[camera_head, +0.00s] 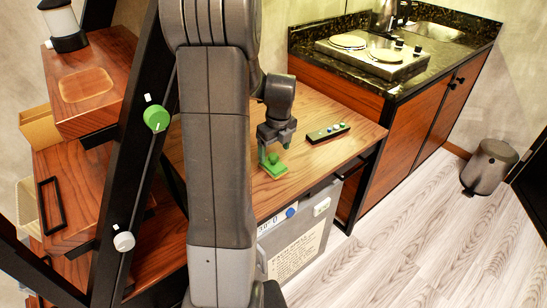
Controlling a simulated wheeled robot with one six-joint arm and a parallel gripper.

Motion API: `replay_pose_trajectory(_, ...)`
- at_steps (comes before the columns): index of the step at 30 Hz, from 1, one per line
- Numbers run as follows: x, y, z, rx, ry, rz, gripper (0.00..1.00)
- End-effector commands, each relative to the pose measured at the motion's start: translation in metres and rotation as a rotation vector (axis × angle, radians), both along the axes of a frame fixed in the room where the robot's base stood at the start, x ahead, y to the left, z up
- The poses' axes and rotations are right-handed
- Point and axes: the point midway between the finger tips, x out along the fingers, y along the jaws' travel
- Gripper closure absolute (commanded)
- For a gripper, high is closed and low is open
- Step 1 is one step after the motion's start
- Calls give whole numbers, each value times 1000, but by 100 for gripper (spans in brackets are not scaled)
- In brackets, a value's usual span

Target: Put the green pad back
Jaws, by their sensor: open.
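A small green pad (276,169) with an upright part lies on the wooden desk top, near its front left. My gripper (272,147) points down directly above it, with its fingertips close around or beside the upright part. I cannot tell whether they touch it. The jaws are open. My large grey arm link hides part of the desk to the left of the pad.
A remote (328,132) lies on the desk to the right. A round green knob (156,119) and a white knob (124,241) sit on a black sloping rail. Wooden stair boxes (70,185) stand at left; a lantern (63,28) tops one. The right floor is mostly clear, with a bin (490,166).

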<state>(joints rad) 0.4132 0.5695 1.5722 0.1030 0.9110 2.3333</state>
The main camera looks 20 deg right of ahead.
Motion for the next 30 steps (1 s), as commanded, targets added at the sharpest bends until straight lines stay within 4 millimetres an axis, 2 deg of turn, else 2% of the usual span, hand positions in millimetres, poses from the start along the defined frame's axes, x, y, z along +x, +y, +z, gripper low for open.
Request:
replay_pose_trajectory(1, -1, -1, 13, -2, -3, 0, 24)
replay_pose_trajectory(3, -3, -1, 27, -1, -3, 0, 24)
replay_pose_trajectory(10, -7, -2, 58, -1, 0, 0, 24)
replay_pose_trajectory(15, -8, -2, 65, 1, 1, 0, 24)
replay_pose_trajectory(30, -8, -2, 64, 1, 1, 0, 24)
